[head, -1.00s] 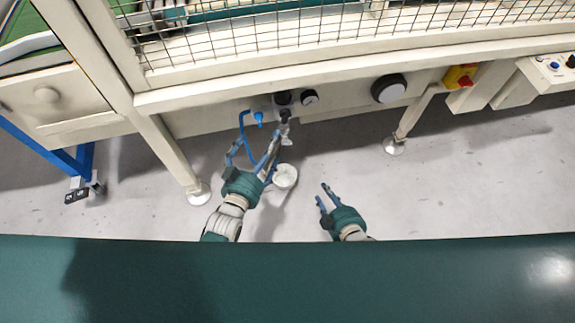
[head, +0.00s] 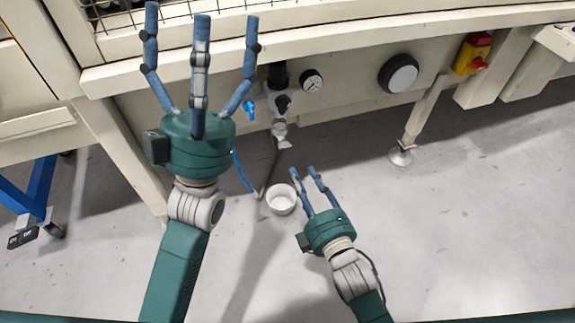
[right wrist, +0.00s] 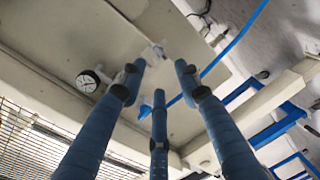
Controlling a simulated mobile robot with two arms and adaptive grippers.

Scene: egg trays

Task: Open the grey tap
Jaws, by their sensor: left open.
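The grey tap (head: 280,130) hangs below a dark fitting under the machine's front beam. Its small pale lever points down and a little right; whether the valve is open I cannot tell. A blue tap (head: 250,110) with a blue hose sits to its left. My left gripper (head: 200,22) is open and empty, raised close to the head camera, left of the grey tap. My right gripper (head: 304,170) is low and right of the grey tap, apart from it in the head view. In the right wrist view its three fingers (right wrist: 160,72) are spread, with nothing held.
A white round cup (head: 281,200) stands on the floor below the taps, left of my right gripper. A pressure gauge (head: 312,80), a black-and-white knob (head: 398,73) and a red-yellow switch (head: 472,55) line the panel.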

